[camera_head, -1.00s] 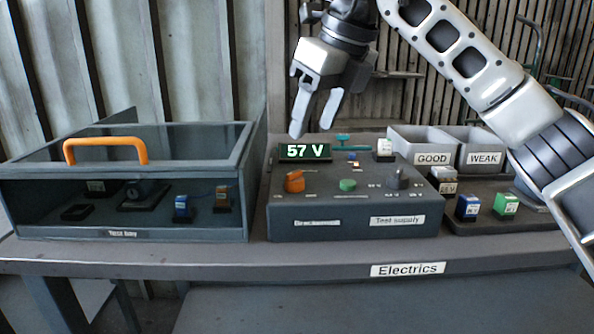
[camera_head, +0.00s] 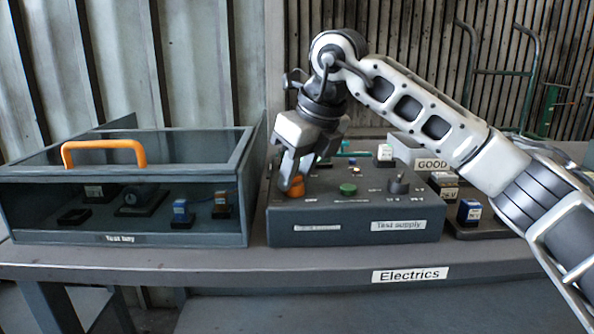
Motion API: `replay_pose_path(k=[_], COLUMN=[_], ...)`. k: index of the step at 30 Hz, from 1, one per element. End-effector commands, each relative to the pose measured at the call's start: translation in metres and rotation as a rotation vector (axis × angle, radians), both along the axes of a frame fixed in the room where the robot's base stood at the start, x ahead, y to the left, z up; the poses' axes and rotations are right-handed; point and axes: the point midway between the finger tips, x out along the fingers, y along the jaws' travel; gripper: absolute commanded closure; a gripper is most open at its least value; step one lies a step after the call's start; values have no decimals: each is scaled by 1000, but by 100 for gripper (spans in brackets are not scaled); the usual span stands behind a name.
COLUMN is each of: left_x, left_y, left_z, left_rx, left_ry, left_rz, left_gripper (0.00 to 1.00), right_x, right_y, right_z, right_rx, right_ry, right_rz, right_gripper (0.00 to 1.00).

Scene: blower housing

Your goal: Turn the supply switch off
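The dark test supply box (camera_head: 350,222) stands on the bench. An orange knob (camera_head: 296,188) is at its left, a green button (camera_head: 348,189) in the middle and a dark knob (camera_head: 398,184) at its right. I cannot tell from the labels which one is the supply switch. My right gripper (camera_head: 291,183) points down with its fingertips at the orange knob. Its fingers look apart around the knob's top, but I cannot tell whether they grip it. The gripper hides most of the voltage display. My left gripper is not in view.
A glass-topped test bay (camera_head: 190,165) with an orange handle (camera_head: 104,146) stands to the left, with small parts inside. A GOOD bin (camera_head: 430,163) and several small blocks are at the right, partly behind my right arm.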

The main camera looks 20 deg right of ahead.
Motion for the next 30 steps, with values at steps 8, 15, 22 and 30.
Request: replay_pose_path(k=[8, 15, 22, 30], left_x=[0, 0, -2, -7], left_y=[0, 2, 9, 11], left_z=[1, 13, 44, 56], left_rx=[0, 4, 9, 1], left_ry=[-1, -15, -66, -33], left_rz=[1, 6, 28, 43], left_gripper=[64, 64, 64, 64], right_x=[0, 0, 1, 2], right_y=[0, 0, -2, -2], right_z=[1, 3, 5, 6], right_rx=[0, 1, 1, 3], right_ry=[0, -1, 1, 1], right_rz=[4, 67, 224, 476], right_gripper=[93, 93, 93, 93])
